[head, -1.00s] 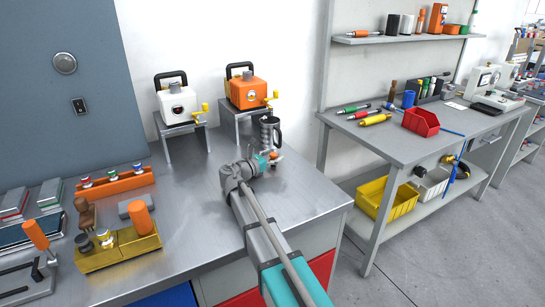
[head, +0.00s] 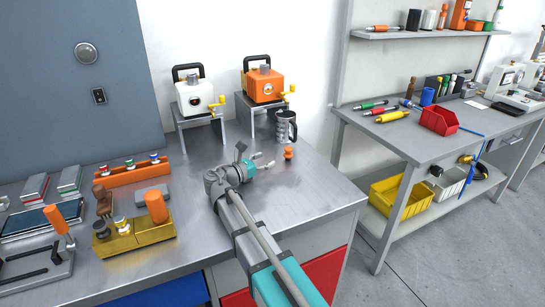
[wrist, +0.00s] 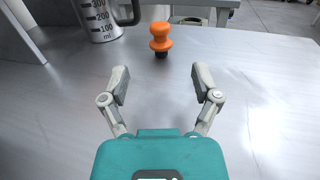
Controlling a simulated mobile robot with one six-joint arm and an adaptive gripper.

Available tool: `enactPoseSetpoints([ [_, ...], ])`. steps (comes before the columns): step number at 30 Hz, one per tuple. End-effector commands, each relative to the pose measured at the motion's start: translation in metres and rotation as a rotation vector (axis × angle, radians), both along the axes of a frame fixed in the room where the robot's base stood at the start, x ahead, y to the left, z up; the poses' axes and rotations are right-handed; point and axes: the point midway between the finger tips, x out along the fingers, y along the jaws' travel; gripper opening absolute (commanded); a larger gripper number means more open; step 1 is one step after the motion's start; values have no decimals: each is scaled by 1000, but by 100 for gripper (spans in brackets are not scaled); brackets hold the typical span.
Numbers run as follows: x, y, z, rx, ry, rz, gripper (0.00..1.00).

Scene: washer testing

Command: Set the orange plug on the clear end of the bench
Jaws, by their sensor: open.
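The orange plug (head: 289,152) stands upright on the bare metal bench (head: 310,195), to the right of my gripper in the head view. It has an orange knob top and a dark lower end. In the wrist view the plug (wrist: 161,38) is beyond the fingertips, roughly centred between them and apart from them. My gripper (head: 259,160) is low over the bench, open and empty. Its two fingers are spread wide in the wrist view (wrist: 162,78).
A metal measuring jug (head: 286,127) stands just behind the plug; it also shows in the wrist view (wrist: 98,18). Orange (head: 264,86) and white (head: 195,98) pump boxes sit on stands behind. The bench's right front area is clear. A grey side table (head: 405,140) stands right.

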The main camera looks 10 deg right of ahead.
Motion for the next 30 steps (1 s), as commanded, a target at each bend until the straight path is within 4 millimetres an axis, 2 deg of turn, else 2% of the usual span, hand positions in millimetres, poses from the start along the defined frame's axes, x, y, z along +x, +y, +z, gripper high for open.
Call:
enactPoseSetpoints([
  [7, -7, 11, 0, 0, 0, 0, 80],
  [30, -7, 11, 0, 0, 0, -1, 80],
])
